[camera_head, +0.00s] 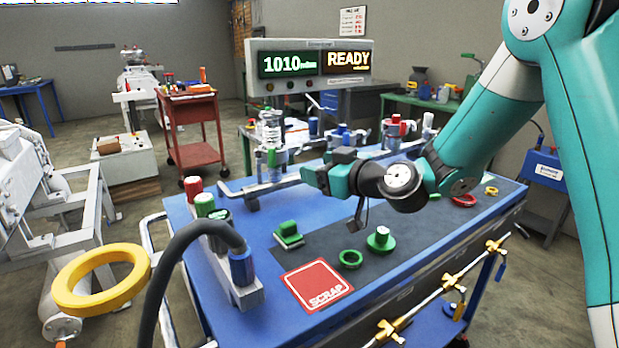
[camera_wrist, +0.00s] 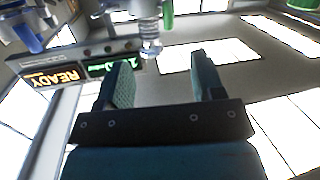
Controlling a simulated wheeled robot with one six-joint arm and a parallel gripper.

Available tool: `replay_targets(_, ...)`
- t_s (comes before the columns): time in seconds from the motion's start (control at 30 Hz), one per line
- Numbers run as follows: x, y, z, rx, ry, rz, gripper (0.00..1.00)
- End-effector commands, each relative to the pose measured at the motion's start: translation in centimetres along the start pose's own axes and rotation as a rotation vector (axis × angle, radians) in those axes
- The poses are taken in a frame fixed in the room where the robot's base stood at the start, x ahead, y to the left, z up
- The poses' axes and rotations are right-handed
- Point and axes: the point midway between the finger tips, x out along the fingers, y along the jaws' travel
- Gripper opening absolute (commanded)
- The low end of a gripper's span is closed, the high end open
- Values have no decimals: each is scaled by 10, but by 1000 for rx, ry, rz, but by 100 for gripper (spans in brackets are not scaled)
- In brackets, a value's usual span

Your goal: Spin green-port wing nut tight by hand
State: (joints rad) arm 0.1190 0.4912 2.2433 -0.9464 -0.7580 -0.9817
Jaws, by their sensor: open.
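In the head view my gripper (camera_head: 312,178) is at the back of the blue bench, near a clear and metal port column (camera_head: 272,130) with a green part (camera_head: 271,158). In the wrist view the two teal fingers of my gripper (camera_wrist: 160,82) stand apart with nothing between them. A clear, ringed piece (camera_wrist: 150,42) and a green piece (camera_wrist: 167,15) show beyond the fingertips, apart from them. I cannot make out a wing nut clearly in either view. A green clamp-like block (camera_head: 288,236) lies on the bench, left of a green ring (camera_head: 350,259) and a green flanged piece (camera_head: 380,240).
A display (camera_head: 312,62) reading 1010 and READY stands above the bench. A red SCRAP square (camera_head: 317,286) marks the front. A block with red and green caps and a hose (camera_head: 200,240) stands left. Red (camera_head: 463,201) and yellow (camera_head: 491,190) rings lie right.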

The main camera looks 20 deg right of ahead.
Motion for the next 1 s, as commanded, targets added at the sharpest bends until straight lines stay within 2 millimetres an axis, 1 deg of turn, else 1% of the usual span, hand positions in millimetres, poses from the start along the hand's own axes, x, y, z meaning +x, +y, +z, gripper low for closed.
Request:
replay_targets(0.03,4,18,20,-13,27,69,62)
replay_targets(0.1,5,36,29,-32,56,142,62)
replay_targets(0.2,6,51,34,-49,77,201,62)
replay_targets(0.27,8,56,34,-54,82,217,62)
replay_targets(0.37,18,59,30,-56,83,220,62)
replay_targets(0.47,35,62,26,-58,84,218,62)
replay_targets(0.6,65,68,22,-58,85,217,62)
replay_targets(0.8,101,76,23,-56,84,217,62)
replay_targets(0.9,112,78,24,-57,83,217,62)
replay_targets(1.0,118,80,23,-56,83,218,62)
